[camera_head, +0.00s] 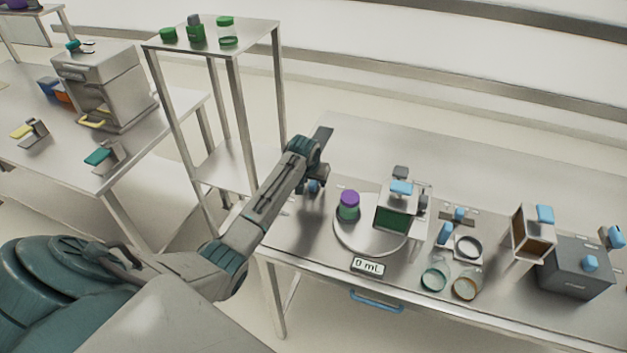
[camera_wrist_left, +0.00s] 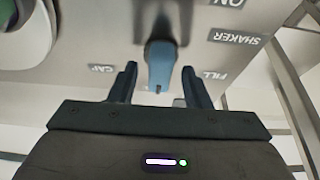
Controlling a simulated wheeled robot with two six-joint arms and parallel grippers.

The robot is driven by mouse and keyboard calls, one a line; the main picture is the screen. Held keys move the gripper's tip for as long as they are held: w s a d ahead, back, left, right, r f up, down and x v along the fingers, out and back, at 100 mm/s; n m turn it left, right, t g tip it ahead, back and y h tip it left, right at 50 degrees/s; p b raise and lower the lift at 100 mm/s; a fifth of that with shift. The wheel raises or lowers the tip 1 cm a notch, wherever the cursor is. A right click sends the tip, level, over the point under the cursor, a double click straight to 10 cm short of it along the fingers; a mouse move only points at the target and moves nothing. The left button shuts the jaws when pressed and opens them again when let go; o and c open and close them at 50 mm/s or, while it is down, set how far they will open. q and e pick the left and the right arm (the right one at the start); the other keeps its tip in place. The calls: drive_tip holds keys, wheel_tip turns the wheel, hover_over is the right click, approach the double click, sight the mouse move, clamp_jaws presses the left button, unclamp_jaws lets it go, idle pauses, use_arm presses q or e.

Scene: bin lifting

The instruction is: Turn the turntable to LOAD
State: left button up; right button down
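The turntable (camera_head: 372,241) is a pale round disc on the right-hand bench. A jar with a purple lid (camera_head: 349,204) is at its left side, and a metal-framed dispenser with a green front (camera_head: 392,219) is at its right. My left gripper (camera_head: 314,187) is low over the bench, left of the disc. In the left wrist view its fingers (camera_wrist_left: 160,85) are open, with a blue handle (camera_wrist_left: 160,62) on a dark mount between them and gaps at both sides. Labels CAP, FILL, SHAKER and ON show upside down; no LOAD label is readable. My right gripper is not in view.
A "0 mL" display (camera_head: 367,266) is at the bench front. Round glass dishes (camera_head: 434,279), an open brown box (camera_head: 533,233) and a grey box (camera_head: 574,270) are to the right. A tall shelf (camera_head: 212,38) stands behind my left arm. The back of the bench is clear.

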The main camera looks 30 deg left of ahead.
use_arm(q)
drive_tip(key=b+v, duration=0.2)
drive_tip(key=v, duration=0.9)
drive_tip(key=shift+b, duration=0.35)
drive_tip(key=shift+f, duration=0.15)
